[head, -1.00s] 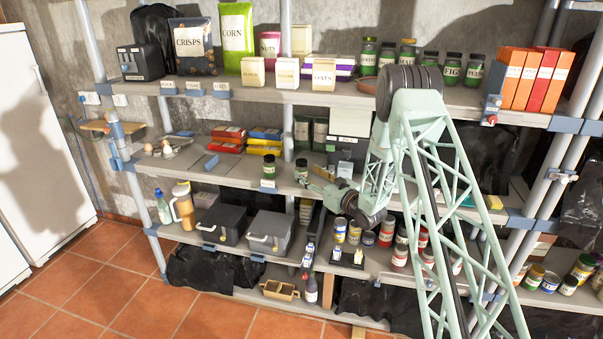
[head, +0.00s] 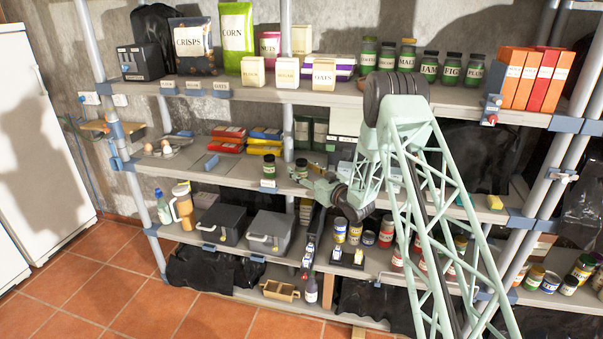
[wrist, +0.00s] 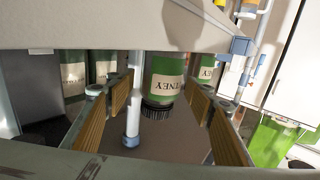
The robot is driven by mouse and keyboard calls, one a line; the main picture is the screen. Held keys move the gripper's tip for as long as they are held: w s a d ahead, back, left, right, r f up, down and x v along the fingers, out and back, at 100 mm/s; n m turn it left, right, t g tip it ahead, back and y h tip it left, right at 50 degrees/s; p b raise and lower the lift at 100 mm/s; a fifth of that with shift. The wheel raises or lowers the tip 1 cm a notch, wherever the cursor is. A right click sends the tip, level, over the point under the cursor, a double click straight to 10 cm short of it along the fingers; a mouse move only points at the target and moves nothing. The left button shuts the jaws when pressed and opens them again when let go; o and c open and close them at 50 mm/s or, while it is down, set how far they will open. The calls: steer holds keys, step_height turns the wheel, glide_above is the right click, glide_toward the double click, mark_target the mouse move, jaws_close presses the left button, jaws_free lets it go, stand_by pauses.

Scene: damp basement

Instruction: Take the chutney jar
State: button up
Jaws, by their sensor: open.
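A green jar with a dark lid and a pale label ending in "TNEY" (wrist: 166,72) shows upside down in the wrist view. It appears in the gap between the finger pads of my gripper (wrist: 165,118), with space on both sides. A second jar with a similar label end (wrist: 208,68) is to its right, partly hidden by the right finger. In the head view, one jar (head: 301,168) stands at the fingers of my gripper (head: 304,180) on the middle shelf, and the other jar (head: 268,172) stands to its left. My gripper is open and empty.
More green jars (wrist: 73,76) stand farther left in the wrist view. A grey shelf post (wrist: 133,105) rises close beside the near jar. The upper shelf (head: 310,97) overhangs.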

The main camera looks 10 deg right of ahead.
mark_target(305, 163)
stand_by(0.4)
steer(key=c, duration=1.1)
steer(key=shift+r, duration=0.15)
steer(key=shift+r, duration=1.5)
steer(key=shift+s+r, duration=0.15)
steer(key=shift+r, duration=0.05)
steer(key=s, duration=0.5)
steer(key=s+r, duration=0.1)
steer(key=s, duration=0.9)
steer(key=shift+s+a+r+p, duration=0.2)
steer(key=shift+s+a+p, duration=0.1)
steer(key=shift+s+a, duration=0.05)
